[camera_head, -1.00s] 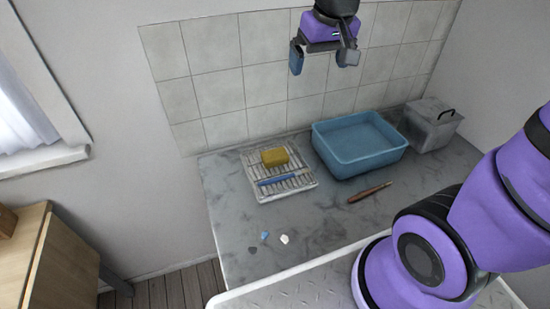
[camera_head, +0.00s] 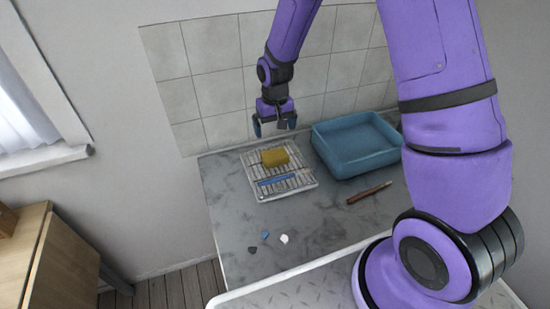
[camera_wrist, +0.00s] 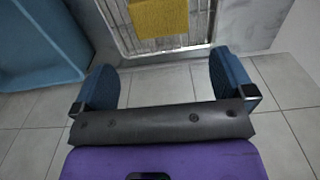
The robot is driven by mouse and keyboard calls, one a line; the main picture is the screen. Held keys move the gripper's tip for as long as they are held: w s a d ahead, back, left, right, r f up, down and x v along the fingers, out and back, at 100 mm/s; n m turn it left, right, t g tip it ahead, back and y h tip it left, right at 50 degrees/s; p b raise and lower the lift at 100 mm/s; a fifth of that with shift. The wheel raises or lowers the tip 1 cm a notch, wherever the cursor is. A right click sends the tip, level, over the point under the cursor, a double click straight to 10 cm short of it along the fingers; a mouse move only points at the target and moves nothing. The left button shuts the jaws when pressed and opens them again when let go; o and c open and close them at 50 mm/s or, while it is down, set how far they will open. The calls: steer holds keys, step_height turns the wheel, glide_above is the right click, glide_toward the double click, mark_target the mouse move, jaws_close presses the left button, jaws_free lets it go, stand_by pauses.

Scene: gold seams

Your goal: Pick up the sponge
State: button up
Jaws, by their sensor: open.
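The yellow sponge (camera_head: 275,157) lies on the white wire rack (camera_head: 263,193) at the back left of the grey counter. It also shows at the top of the wrist view (camera_wrist: 158,17), partly cut off by the frame edge. My gripper (camera_head: 274,130) is open and empty, with its blue fingers pointing down, above and behind the sponge near the tiled wall. In the wrist view, my gripper's two fingers (camera_wrist: 162,75) are wide apart and the sponge is beyond them, not between them.
A blue-handled tool (camera_head: 277,180) lies on the rack in front of the sponge. A blue basin (camera_head: 352,170) stands to the right. A brown-handled tool (camera_head: 369,192) and several small chips (camera_head: 284,239) lie on the counter. The front left of the counter is mostly clear.

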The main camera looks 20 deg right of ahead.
mark_target(275, 154)
steer(key=shift+w+f, duration=0.1)
steer(key=shift+f, duration=5.9)
steer(key=shift+c, duration=0.5)
steer(key=c, duration=0.6)
steer(key=shift+r, duration=0.1)
steer(key=shift+r, duration=0.55)
step_height(275, 154, up, 2)
steer(key=shift+r, duration=0.1)
steer(key=s, duration=0.5)
steer(key=s+r, duration=0.1)
steer(key=s, duration=1)
steer(key=shift+r, duration=0.25)
